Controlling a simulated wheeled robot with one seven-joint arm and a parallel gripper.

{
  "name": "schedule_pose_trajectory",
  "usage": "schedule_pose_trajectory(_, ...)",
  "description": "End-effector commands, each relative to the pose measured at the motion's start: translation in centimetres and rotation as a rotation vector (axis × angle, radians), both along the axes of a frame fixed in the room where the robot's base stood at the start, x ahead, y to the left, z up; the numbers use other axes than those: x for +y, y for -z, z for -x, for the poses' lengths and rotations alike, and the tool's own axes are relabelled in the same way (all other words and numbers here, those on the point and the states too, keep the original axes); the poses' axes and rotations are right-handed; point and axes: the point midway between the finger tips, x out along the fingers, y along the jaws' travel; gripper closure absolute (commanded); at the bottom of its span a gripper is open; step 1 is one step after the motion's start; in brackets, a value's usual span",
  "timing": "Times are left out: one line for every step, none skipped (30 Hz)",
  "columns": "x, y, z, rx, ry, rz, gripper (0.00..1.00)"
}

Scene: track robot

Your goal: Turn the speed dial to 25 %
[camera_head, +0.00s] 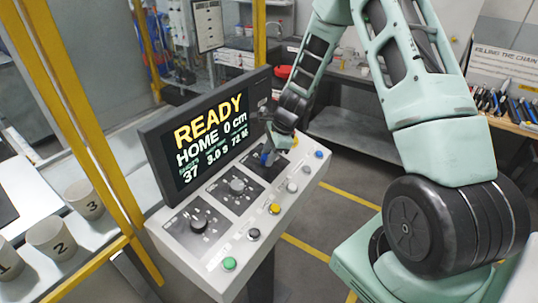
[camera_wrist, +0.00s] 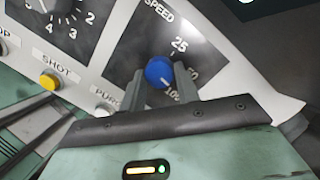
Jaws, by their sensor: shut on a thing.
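The speed dial is a round blue knob (camera_wrist: 159,71) on a dark plate marked SPEED, with 25, a partly covered 50 and 100 beside it. A pale mark on the knob appears to point toward the 100 label, but it is small. My gripper (camera_wrist: 161,75) is shut on the knob, one finger on each side. In the head view my gripper (camera_head: 270,153) reaches down to the right-hand dial of the console, and the blue knob (camera_head: 266,159) is partly hidden by it.
A screen (camera_head: 208,135) reading READY stands behind. Numbered cups and yellow posts are at left.

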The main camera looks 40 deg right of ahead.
Motion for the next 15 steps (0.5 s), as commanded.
schedule_pose_trajectory(-0.01,0.01,-0.11,-0.006,-0.043,0.012,0.91)
schedule_pose_trajectory(-0.02,0.02,-0.11,-0.008,-0.073,0.019,0.91)
schedule_pose_trajectory(-0.01,0.02,-0.13,-0.011,-0.109,0.029,0.91)
schedule_pose_trajectory(0.01,0.04,-0.13,-0.014,-0.137,0.036,0.91)
schedule_pose_trajectory(0.03,0.04,-0.15,-0.017,-0.165,0.042,0.91)
schedule_pose_trajectory(0.02,0.05,-0.16,-0.019,-0.202,0.051,0.91)
schedule_pose_trajectory(0.00,0.05,-0.18,-0.022,-0.229,0.058,0.91)
schedule_pose_trajectory(-0.01,0.06,-0.20,-0.025,-0.256,0.066,0.91)
schedule_pose_trajectory(0.00,0.06,-0.21,-0.028,-0.293,0.075,0.91)
schedule_pose_trajectory(0.02,0.06,-0.22,-0.030,-0.321,0.081,0.91)
schedule_pose_trajectory(0.02,0.07,-0.24,-0.033,-0.349,0.089,0.91)
schedule_pose_trajectory(0.03,0.07,-0.25,-0.037,-0.385,0.098,0.91)
schedule_pose_trajectory(0.03,0.07,-0.25,-0.040,-0.413,0.105,0.91)
schedule_pose_trajectory(0.05,0.07,-0.27,-0.042,-0.440,0.111,0.91)
schedule_pose_trajectory(0.05,0.05,-0.27,-0.045,-0.477,0.121,0.91)
